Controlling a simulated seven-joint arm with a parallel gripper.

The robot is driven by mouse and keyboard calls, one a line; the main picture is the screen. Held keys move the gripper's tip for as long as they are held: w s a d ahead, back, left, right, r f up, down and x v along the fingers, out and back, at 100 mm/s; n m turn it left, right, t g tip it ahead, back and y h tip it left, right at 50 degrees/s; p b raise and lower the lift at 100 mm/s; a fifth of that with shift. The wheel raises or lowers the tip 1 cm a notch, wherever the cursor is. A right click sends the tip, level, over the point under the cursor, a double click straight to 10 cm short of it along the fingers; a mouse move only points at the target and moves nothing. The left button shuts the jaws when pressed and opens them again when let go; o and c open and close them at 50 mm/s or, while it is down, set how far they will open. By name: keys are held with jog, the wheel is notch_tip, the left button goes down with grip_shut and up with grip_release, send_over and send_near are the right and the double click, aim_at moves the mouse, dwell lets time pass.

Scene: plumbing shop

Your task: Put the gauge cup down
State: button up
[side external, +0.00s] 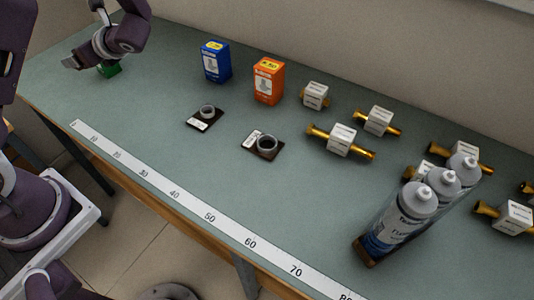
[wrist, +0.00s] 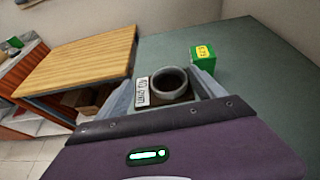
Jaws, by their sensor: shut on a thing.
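The gauge cup (wrist: 170,84), a grey open ring on a dark base with a white label, sits between the two fingers of my gripper in the wrist view. My gripper (wrist: 168,88) is shut on it. In the side view my gripper (side external: 75,62) is at the far left end of the bench; the held cup cannot be made out there. Two similar cups on dark plates, a smaller one (side external: 207,112) and a larger one (side external: 266,145), stand on the bench.
A green box (side external: 112,71) stands by my gripper and also shows in the wrist view (wrist: 202,59). Blue (side external: 215,62) and orange (side external: 268,82) boxes, several brass fittings (side external: 341,140) and spray cans (side external: 405,214) stand further right. A ruler strip (side external: 210,217) lines the front edge. Left-middle bench is clear.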

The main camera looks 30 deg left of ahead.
jog(key=w+d+m+t+h, duration=0.3)
jog(key=w+d+m+t, duration=0.4)
jog(key=d, duration=0.6)
jog(key=w+d+m+t+h, duration=0.3)
jog(key=w+d+m+t, duration=0.2)
jog(key=w+d, duration=0.65)
jog(key=m+t+h, duration=0.1)
jog(key=m+h, duration=1)
jog(key=h, duration=0.1)
send_over(310, 175)
notch_tip(310, 175, down, 15)
jog(key=shift+f, duration=0.1)
